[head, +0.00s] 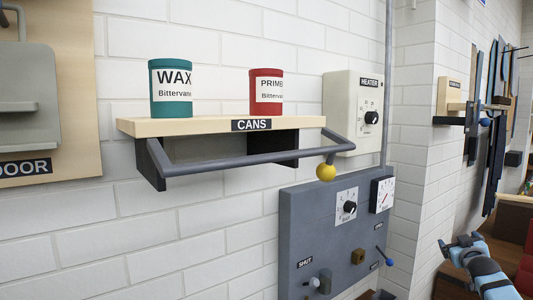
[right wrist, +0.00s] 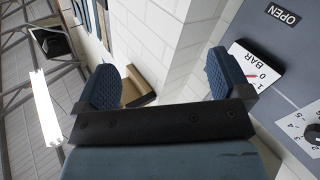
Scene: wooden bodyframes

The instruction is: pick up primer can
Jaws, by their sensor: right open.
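The primer can (head: 266,93) is red with a white label and stands upright on the wooden shelf (head: 215,126) marked CANS. In the head view, my right gripper (head: 461,243) is at the lower right, well below and to the right of the can and apart from it. In the right wrist view, its two blue fingers (right wrist: 165,82) are spread, with nothing held between them. The primer can does not show in that view. My left gripper is not in view.
A teal wax can (head: 171,90) stands left of the primer can. A heater box (head: 352,100) hangs at right. A grey control panel (head: 320,225) is below.

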